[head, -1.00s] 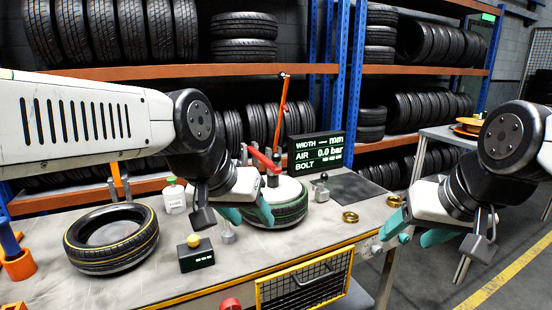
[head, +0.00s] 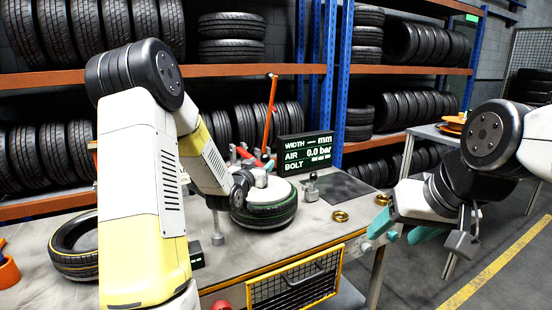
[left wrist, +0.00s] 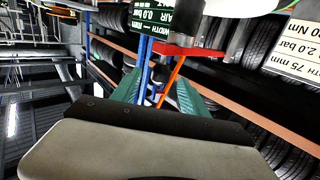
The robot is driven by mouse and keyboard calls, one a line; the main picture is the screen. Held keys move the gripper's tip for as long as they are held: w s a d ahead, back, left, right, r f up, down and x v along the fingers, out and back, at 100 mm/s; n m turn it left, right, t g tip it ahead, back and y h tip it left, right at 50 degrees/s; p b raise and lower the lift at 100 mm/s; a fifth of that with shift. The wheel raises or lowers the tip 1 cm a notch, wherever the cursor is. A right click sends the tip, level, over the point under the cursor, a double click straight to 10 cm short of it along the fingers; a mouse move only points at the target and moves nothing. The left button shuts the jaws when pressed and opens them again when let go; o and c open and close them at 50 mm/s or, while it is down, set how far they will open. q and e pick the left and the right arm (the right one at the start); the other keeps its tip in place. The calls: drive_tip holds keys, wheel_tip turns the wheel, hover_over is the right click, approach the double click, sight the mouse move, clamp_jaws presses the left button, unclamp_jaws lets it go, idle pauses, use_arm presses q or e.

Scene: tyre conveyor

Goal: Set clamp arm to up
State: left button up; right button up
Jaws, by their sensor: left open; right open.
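The red clamp arm (head: 243,152) stands over the tyre (head: 266,212) with the white disc on the bench; my left gripper hides part of it. In the left wrist view the red bar (left wrist: 190,50) crosses beyond my fingers, with an orange rod (left wrist: 172,80) below it. My left gripper (head: 264,160) is open, its teal fingers close to the clamp arm above the disc. In the left wrist view the open fingers (left wrist: 165,98) have nothing between them that I can see gripped; contact cannot be told. My right gripper (head: 396,229) is open and empty, right of the bench.
A display (head: 305,152) stands behind the tyre. A small knobbed block (head: 311,188) and a brass ring (head: 340,216) lie to the right. Another tyre (head: 72,255) is partly hidden by my left arm at left. Tyre racks fill the back.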

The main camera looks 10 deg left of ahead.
sight(268, 157)
use_arm(q)
drive_tip(key=shift+w+f, duration=0.15)
drive_tip(key=shift+w, duration=0.3)
drive_tip(key=w, duration=0.4)
drive_tip(key=w+d, duration=0.1)
drive_tip(key=w, duration=0.2)
drive_tip(key=shift+w, duration=0.1)
clamp_jaws()
idle(1.0)
